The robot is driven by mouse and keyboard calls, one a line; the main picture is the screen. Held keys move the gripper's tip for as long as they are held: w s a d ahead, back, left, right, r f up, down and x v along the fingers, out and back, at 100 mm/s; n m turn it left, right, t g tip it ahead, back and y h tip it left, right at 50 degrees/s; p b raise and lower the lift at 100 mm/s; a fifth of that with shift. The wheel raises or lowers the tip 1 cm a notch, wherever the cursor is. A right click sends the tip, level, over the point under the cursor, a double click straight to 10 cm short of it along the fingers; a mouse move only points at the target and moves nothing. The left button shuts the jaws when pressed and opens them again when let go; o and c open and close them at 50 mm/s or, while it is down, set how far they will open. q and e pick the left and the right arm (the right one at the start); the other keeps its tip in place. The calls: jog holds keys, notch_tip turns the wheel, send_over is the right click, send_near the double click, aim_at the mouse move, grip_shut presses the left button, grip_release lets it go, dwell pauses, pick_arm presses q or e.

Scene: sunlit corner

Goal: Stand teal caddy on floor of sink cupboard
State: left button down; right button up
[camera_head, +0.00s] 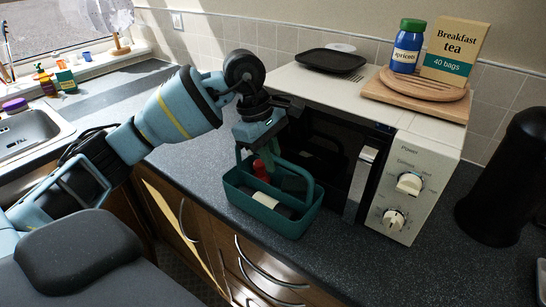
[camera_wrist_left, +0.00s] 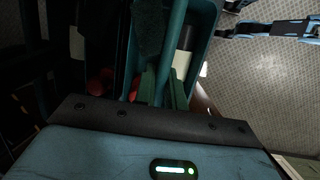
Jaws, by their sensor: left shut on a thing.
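The teal caddy (camera_head: 268,213) is at the counter's front edge, before the microwave. It holds a red-topped item (camera_head: 260,169) and dark and pale items. My left gripper (camera_head: 262,152) comes down from above and is shut on the caddy's handle (camera_head: 309,180). I cannot tell whether the caddy's base touches the counter. In the left wrist view the caddy's wall (camera_wrist_left: 204,45) and contents show beyond the gripper, with the floor to the right. The sink (camera_head: 32,128) is at the far left; the inside of its cupboard is not visible. My right gripper is not in view.
The microwave (camera_head: 424,147) stands right behind the caddy, with a board, jar and tea box on top. A black bin-like container (camera_head: 508,178) stands at the right. Cupboard fronts with curved handles (camera_head: 262,268) run below the counter. The counter left of my arm (camera_head: 115,84) is mostly clear.

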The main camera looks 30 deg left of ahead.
pick_arm(q)
jog(key=c, duration=1.5)
grip_release()
jog(key=shift+f, duration=0.1)
jog(key=shift+o, duration=0.2)
